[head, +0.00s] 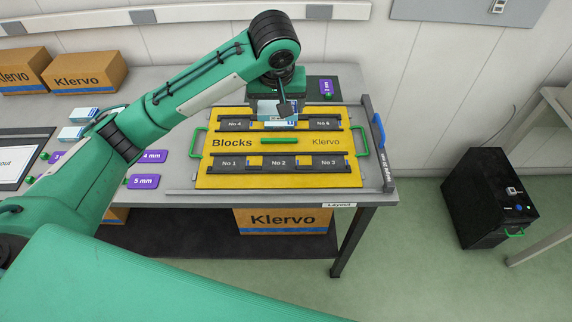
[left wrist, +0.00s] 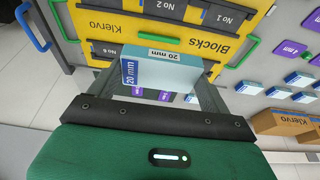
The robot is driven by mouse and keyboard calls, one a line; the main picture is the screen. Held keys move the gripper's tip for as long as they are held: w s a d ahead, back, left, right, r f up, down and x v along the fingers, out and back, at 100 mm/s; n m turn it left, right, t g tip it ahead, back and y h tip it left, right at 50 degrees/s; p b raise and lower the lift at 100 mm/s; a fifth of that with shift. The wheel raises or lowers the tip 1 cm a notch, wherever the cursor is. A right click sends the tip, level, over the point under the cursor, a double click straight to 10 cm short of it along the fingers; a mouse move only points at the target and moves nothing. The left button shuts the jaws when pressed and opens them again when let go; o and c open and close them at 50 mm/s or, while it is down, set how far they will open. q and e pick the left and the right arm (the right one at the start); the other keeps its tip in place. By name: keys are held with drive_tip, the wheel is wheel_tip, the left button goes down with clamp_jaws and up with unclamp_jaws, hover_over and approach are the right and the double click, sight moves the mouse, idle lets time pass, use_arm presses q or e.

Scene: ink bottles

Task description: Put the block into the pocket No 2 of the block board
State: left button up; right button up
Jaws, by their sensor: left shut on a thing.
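The block is white and blue, labelled 20 mm, and shows in the left wrist view (left wrist: 165,74). My left gripper (left wrist: 160,88) is shut on it. In the head view my left gripper (head: 278,110) holds the block (head: 281,123) over the back row of the yellow block board (head: 205,170), between the No 4 and No 6 labels. The gripper and block hide the middle of that row. Pocket No 2 (head: 279,162) is in the middle of the front row, nearer the camera than the block. The block's height above the board is hard to tell. My right gripper is not in view.
The board has a green bar (head: 280,141) in its middle and green side handles. A rail with a blue handle (head: 379,131) runs along its right. White-blue blocks (head: 97,113) and purple labels (head: 143,181) lie left of it. Klervo boxes (head: 86,72) stand at the back left.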

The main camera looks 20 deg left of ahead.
use_arm(q)
hover_over(279, 161)
drive_tip(key=s, duration=0.1)
wheel_tip(279, 161, down, 7)
wheel_tip(279, 161, down, 7)
drive_tip(key=shift+s+d+f, duration=0.1)
drive_tip(key=shift+d+f, duration=0.05)
wheel_tip(279, 161, down, 4)
drive_tip(key=shift+f, duration=0.1)
drive_tip(key=shift+p, duration=0.3)
drive_tip(key=o, duration=0.9)
drive_tip(key=shift+f, duration=0.15)
drive_tip(key=shift+o, duration=0.2)
drive_tip(key=shift+r, duration=0.25)
drive_tip(key=v, duration=1.2)
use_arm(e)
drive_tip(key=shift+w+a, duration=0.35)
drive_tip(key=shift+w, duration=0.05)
use_arm(q)
drive_tip(key=shift+f, duration=0.15)
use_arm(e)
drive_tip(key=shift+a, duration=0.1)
